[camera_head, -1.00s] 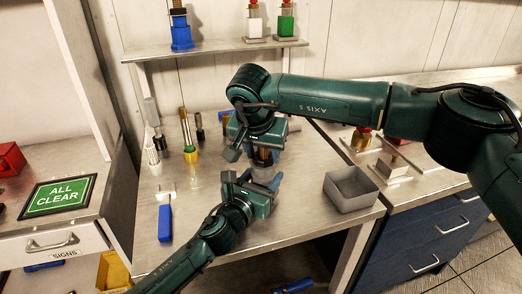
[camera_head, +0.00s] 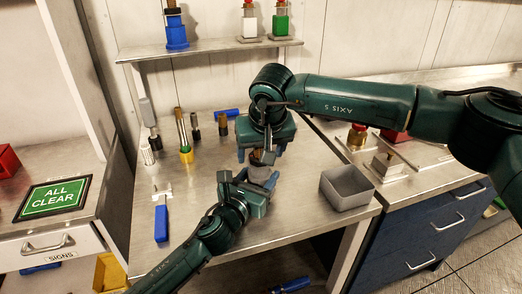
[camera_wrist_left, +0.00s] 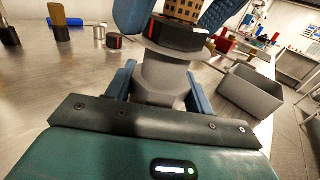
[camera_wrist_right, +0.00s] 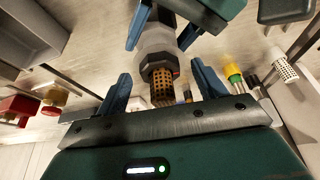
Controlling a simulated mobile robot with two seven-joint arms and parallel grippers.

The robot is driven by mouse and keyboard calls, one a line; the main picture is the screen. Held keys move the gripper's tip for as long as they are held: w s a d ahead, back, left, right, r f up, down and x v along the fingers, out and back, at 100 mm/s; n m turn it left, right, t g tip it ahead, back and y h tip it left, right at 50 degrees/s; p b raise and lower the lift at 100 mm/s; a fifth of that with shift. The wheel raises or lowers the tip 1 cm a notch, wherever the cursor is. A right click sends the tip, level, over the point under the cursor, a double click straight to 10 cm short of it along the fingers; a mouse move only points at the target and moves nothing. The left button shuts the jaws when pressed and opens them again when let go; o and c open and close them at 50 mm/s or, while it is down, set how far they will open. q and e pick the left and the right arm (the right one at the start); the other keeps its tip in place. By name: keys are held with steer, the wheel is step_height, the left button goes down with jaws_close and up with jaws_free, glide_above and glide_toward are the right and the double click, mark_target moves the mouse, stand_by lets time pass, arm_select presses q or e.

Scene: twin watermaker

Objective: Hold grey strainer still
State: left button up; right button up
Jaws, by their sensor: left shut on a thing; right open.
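The grey strainer (camera_wrist_left: 165,78) stands upright on the steel bench, its grey body between the blue fingers of my left gripper (camera_head: 258,184), which is shut on it. A dark ring with a red mark (camera_wrist_left: 172,35) and a perforated brass mesh (camera_wrist_right: 163,88) sit at its top. My right gripper (camera_head: 262,150) is open above the strainer, its fingers either side of the mesh and apart from it in the right wrist view. In the head view my grippers hide most of the strainer.
An open grey bin (camera_head: 350,188) stands right of the strainer. A blue-handled tool (camera_head: 161,222) lies at the left. Several tools, one with a yellow base (camera_head: 186,155), stand at the back left.

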steer(key=v, duration=1.2)
arm_select(q)
steer(key=o, duration=1.3)
